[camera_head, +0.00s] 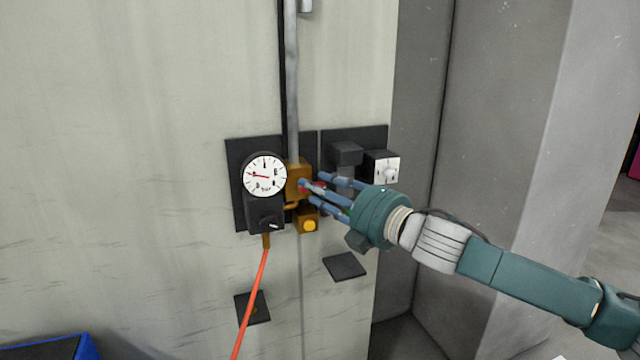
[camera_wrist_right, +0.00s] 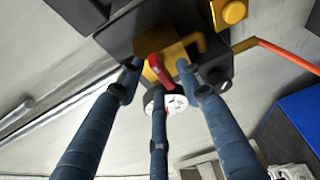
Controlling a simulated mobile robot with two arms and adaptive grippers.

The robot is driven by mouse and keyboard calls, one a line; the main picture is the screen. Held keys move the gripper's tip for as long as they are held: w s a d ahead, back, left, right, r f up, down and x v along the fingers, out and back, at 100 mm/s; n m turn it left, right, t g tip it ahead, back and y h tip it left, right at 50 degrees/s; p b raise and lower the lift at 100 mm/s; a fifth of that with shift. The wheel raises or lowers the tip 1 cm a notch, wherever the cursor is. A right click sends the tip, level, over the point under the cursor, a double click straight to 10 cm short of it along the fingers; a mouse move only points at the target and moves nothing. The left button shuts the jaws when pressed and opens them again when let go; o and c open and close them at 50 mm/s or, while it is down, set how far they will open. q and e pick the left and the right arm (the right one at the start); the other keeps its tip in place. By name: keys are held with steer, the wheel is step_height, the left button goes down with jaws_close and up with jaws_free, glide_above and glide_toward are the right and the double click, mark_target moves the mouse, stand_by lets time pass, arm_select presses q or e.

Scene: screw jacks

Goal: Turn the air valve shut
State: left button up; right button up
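The air valve is a brass-yellow body (camera_head: 298,172) on a dark wall plate, below a grey vertical pipe. Its red handle (camera_wrist_right: 158,70) shows best in the right wrist view; in the head view it is mostly hidden by the fingers. My right gripper (camera_head: 318,188) reaches in from the right with its three blue fingers at the valve. In the right wrist view the fingers (camera_wrist_right: 160,72) are spread around the red handle, with gaps beside it, so the gripper looks open. Contact cannot be told. My left gripper is not in view.
A round white gauge (camera_head: 264,174) sits just left of the valve, with an orange hose (camera_head: 250,300) hanging below. A yellow button box (camera_head: 308,222) is beneath the valve. A white-faced switch box (camera_head: 383,168) is to the right. A blue-edged container (camera_head: 86,346) stands at bottom left.

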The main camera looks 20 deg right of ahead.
jaws_close()
steer(key=shift+a+f+m+t+h+b, duration=0.15)
steer(key=shift+m+t+h+b, duration=0.9)
steer(key=shift+m+b, duration=2.1)
steer(key=shift+f+m+t+h+b, duration=0.3)
steer(key=shift+m+t+h+b, duration=1.2)
steer(key=shift+m, duration=2.75)
steer(key=shift+a+f+m+t+h+b, duration=0.15)
steer(key=shift+m+t+h+b, duration=0.45)
steer(key=shift+m+b, duration=2.75)
steer(key=shift+m+p, duration=0.35)
steer(key=shift+m, duration=0.3)
jaws_free()
steer(key=shift+f, duration=0.1)
